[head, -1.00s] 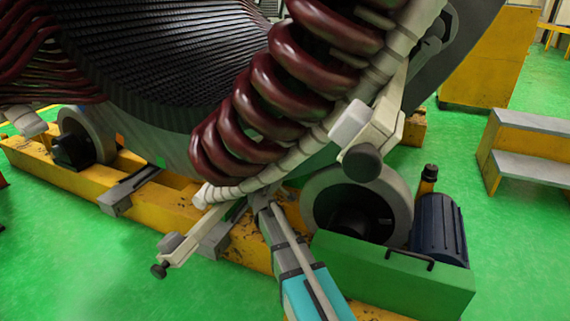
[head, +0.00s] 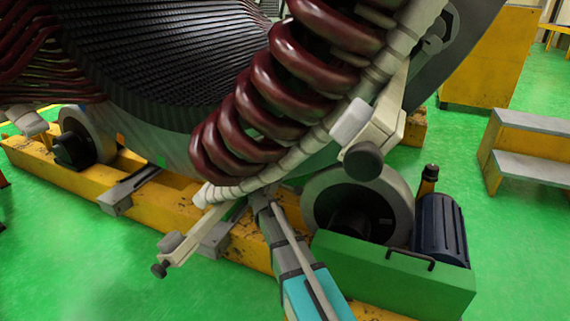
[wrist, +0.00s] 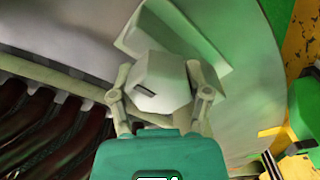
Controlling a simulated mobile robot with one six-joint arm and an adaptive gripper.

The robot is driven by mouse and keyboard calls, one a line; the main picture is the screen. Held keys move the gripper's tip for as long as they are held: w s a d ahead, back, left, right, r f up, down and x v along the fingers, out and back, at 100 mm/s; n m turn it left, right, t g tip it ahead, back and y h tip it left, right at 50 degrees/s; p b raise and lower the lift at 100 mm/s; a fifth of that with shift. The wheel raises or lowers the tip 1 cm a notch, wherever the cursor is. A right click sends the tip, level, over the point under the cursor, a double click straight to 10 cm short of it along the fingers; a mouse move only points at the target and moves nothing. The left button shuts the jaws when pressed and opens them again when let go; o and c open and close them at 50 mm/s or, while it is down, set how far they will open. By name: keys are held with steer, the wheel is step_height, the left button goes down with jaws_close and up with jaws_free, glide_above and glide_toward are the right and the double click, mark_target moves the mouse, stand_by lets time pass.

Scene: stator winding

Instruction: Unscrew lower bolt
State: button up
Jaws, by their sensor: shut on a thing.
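In the wrist view my gripper (wrist: 160,75) has one finger on each side of a pale, blocky bolt head (wrist: 162,88) with a dark slot in its face. The fingers are closed against its sides. Behind it is a pale bracket plate (wrist: 180,25) lying against a large curved grey surface. In the head view my teal and grey arm (head: 300,270) reaches up from the bottom under the pale curved ring (head: 255,183). My fingertips and the held bolt are hidden there by the ring and bracket parts.
Dark red coils (head: 270,90) hang just above the ring. A roller wheel (head: 385,205) and green box (head: 390,275) stand close right of my arm.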

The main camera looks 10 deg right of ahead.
steer(key=shift+w, duration=0.1)
steer(key=o, duration=1.2)
steer(key=shift+s+a, duration=0.1)
steer(key=shift+s, duration=0.1)
steer(key=v, duration=1.1)
steer(key=shift+s+a, duration=0.2)
steer(key=shift+s, duration=0.05)
steer(key=shift+s, duration=0.1)
